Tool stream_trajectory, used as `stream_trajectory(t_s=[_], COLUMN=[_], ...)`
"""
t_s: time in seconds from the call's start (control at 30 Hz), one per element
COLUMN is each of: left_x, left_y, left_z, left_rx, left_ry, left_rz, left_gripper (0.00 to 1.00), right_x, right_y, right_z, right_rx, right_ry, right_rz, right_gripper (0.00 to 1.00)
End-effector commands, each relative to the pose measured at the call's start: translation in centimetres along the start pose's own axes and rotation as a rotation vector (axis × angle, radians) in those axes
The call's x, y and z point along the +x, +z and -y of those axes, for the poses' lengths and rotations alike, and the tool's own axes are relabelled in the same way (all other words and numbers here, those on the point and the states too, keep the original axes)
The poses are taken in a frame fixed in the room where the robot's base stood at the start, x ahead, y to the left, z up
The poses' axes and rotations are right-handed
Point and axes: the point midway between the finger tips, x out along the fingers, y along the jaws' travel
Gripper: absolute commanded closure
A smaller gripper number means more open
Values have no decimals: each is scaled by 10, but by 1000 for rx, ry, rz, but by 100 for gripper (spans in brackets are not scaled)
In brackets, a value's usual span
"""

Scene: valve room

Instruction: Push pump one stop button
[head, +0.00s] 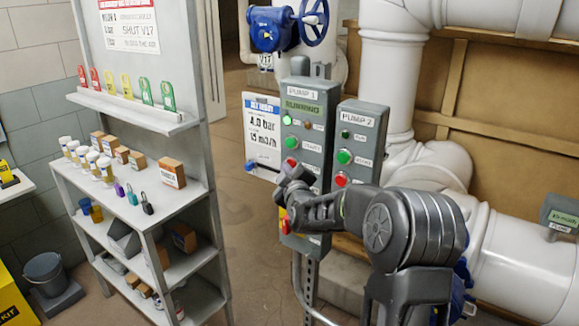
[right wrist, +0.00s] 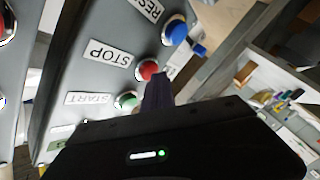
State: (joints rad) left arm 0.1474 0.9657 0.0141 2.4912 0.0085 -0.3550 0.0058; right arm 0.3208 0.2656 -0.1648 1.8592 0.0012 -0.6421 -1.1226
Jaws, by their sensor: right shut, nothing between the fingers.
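The pump 1 panel (head: 312,160) is a grey upright box with a green "RUNNING" display (head: 300,107). Its red stop button (head: 290,163) sits below a green start button (head: 291,142). In the right wrist view, the red button (right wrist: 147,69) beside the STOP label lies between the green button (right wrist: 126,101) and a blue reset button (right wrist: 175,32). My right gripper (head: 289,174) is shut and empty, its tips close to the red button. In the wrist view its fingers (right wrist: 158,88) partly overlap the button's edge; I cannot tell whether they touch it. My left gripper is out of view.
The pump 2 panel (head: 359,145), with its own green and red buttons, stands just right. White pipes (head: 395,85) run behind. A shelf unit (head: 150,215) with small boxes and padlocks stands left. Floor between shelf and panel is clear.

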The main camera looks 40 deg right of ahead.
Motion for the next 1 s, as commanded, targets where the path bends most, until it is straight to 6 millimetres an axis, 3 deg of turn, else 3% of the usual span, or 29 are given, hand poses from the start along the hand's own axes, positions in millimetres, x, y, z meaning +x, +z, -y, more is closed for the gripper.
stream_trajectory(t_s=[0.57, 1.0], left_x=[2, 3], left_y=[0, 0], left_z=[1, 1], left_rx=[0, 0], left_ry=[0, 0], left_rz=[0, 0], left_gripper=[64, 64], right_x=[2, -10], right_y=[2, -6], right_z=[-2, 7], right_rx=[0, 1], right_ry=[1, 1], right_rz=[1, 1], right_gripper=[100, 100])
